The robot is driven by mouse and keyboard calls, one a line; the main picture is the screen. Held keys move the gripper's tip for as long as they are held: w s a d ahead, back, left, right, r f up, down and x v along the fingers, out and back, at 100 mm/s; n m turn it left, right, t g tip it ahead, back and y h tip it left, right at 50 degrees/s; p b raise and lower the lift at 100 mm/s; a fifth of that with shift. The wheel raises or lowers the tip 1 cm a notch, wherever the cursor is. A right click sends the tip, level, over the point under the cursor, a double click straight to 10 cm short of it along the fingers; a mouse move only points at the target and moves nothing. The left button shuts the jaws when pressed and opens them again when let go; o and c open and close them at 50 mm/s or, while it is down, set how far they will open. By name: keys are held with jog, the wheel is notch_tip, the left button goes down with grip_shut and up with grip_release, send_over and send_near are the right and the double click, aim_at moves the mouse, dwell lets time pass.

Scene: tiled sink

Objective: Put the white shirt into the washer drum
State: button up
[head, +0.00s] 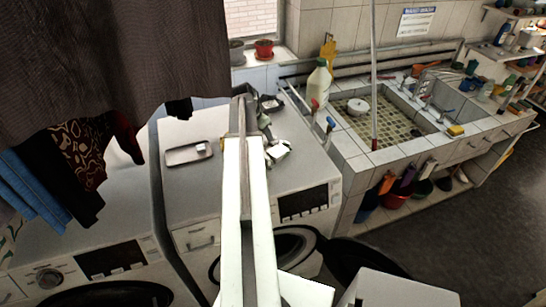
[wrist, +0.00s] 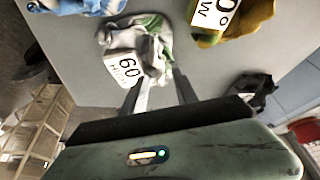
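A whitish-grey cloth with green parts and a tag reading 60 (wrist: 140,55) lies crumpled on the grey washer top, just beyond my fingertips in the wrist view. It looks like the white shirt; a whitish-green cloth (head: 278,151) also shows right of my arm in the head view. My gripper (wrist: 158,82) is open, its two fingers apart with nothing seen between them. Whether a finger touches the cloth I cannot tell. The washer (head: 205,225) has its round front opening (head: 290,246) partly hidden behind my arm.
An olive cloth with a tag (wrist: 232,22), a dark cloth (wrist: 255,90) and a pale blue cloth (wrist: 85,5) lie nearby. A small metal tray (head: 188,153) sits left on the washer top. Dark clothes (head: 130,60) hang at upper left. A tiled sink (head: 375,105) stands right.

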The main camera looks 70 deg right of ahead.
jog(key=b+x, duration=0.1)
jog(key=x, duration=0.1)
jog(key=shift+d+f, duration=0.1)
jog(key=shift+f, duration=0.3)
jog(key=shift+r, duration=0.2)
grip_shut()
jog(key=shift+s, duration=0.1)
dwell(0.7)
